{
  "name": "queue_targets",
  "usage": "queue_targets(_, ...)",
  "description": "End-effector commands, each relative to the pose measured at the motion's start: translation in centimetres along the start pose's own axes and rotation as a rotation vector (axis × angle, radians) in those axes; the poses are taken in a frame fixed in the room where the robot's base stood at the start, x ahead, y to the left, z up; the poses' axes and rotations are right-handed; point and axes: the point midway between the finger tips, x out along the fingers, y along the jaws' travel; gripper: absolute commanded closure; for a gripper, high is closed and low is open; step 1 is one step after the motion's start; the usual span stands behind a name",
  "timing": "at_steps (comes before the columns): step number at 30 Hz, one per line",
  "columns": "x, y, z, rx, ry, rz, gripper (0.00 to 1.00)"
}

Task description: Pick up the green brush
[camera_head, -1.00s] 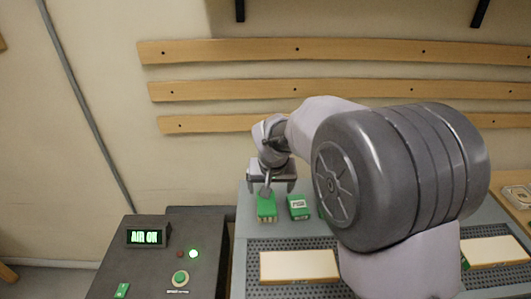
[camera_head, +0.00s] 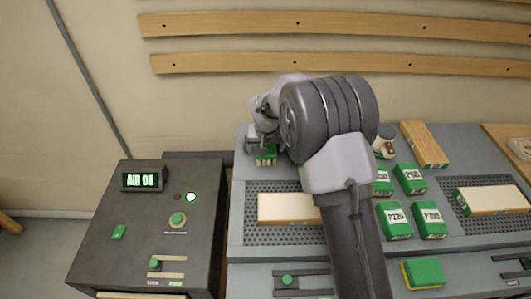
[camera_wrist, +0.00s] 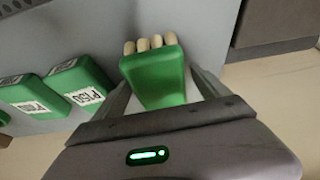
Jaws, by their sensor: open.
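The green brush (camera_head: 266,158) lies at the back left of the grey bench, its short cream bristles towards the front. In the wrist view the brush (camera_wrist: 153,78) shows as a green block with bristles at its far end. My gripper (camera_head: 262,143) is down at the brush in the head view. In the wrist view my gripper (camera_wrist: 160,84) is open, with one finger on each side of the brush's green body. Whether the fingers touch it cannot be told.
Several green labelled boxes (camera_head: 396,220) stand to the right of my arm; some show beside the brush in the wrist view (camera_wrist: 82,86). A cream-topped block (camera_head: 287,208) lies in front. A dark control box (camera_head: 148,225) stands left, a yellow-green sponge (camera_head: 424,272) front right.

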Motion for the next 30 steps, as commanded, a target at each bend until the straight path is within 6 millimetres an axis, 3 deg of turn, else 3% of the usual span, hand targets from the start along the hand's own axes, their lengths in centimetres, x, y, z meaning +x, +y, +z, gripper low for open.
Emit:
queue_targets(28,0.36,-0.01,0.12,0.0,0.001,0.0,0.15)
queue_targets(30,0.36,0.0,0.12,0.0,0.001,0.0,0.28)
